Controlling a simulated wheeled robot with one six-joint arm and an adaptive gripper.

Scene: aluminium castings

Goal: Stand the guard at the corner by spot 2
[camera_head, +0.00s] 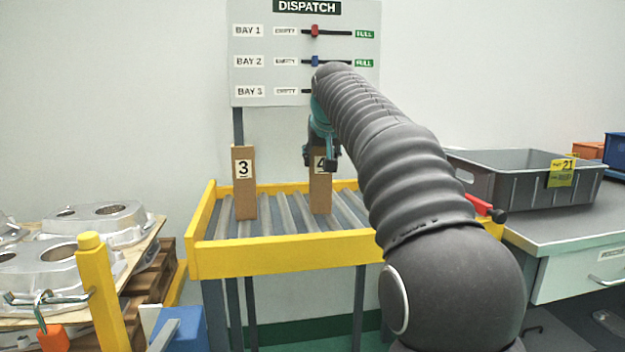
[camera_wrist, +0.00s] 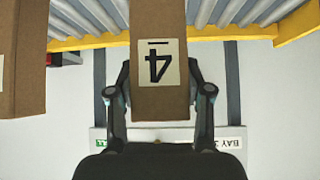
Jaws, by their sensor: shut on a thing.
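A brown cardboard guard marked 4 (camera_head: 320,195) stands upright at the yellow-framed roller conveyor (camera_head: 290,261). In the wrist view the same guard (camera_wrist: 159,103) appears upside down between the two fingers. My gripper (camera_head: 321,158) is shut on its upper part, and it also shows in the wrist view (camera_wrist: 160,85). I cannot tell whether the guard's foot touches the rollers. A second brown guard marked 3 (camera_head: 244,195) stands upright to the left, apart from it, and shows at the left edge of the wrist view (camera_wrist: 25,60). I see no spot 2.
A grey bin (camera_head: 520,185) sits on the workbench (camera_head: 565,236) at the right. At the left, metal castings (camera_head: 95,222) lie on a pallet (camera_head: 160,268) behind a yellow post (camera_head: 96,290). A dispatch board (camera_head: 260,75) hangs behind the conveyor. Rollers beside the guards are bare.

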